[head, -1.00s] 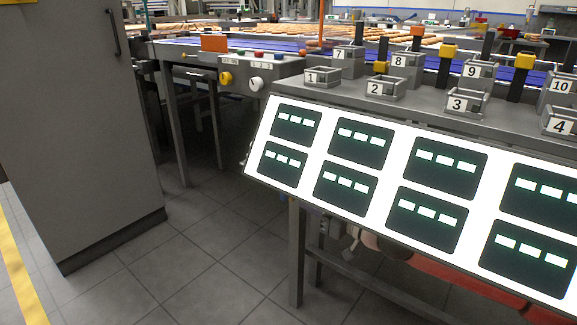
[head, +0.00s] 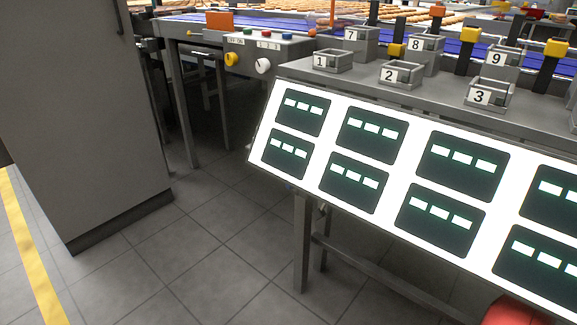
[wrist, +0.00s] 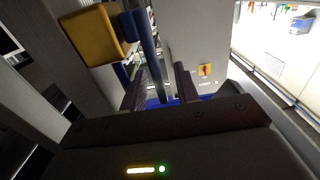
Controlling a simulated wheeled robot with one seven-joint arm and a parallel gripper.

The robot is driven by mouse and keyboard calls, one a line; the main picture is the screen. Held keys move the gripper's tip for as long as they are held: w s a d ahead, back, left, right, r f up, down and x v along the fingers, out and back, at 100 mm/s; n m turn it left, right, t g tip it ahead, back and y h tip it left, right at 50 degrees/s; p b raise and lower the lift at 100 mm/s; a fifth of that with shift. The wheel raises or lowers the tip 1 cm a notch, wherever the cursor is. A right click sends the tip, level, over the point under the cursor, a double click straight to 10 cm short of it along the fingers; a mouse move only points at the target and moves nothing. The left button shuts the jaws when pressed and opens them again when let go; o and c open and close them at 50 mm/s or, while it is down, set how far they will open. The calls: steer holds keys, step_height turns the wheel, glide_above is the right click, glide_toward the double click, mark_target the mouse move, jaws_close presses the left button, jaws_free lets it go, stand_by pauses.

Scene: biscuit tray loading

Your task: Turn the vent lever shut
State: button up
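I cannot pick out a vent lever for certain in either view. My gripper (wrist: 160,88) shows in the wrist view with its two dark fingers apart. A long blue-grey bar runs behind or between the fingers, and I cannot tell its depth. No object is clearly held. A yellow block (wrist: 92,36) beside a blue post is at the upper left of the wrist view. A small orange-red switch-like part (wrist: 205,70) sits on a pale grey surface beyond the fingers. The gripper is not seen in the head view.
A bright sloped panel (head: 323,150) with several dark displays fills the right of the head view. Numbered holders (head: 330,61) stand on the bench above it. A grey cabinet (head: 80,120) stands at left. Tiled floor (head: 215,262) between them is clear.

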jaws_close()
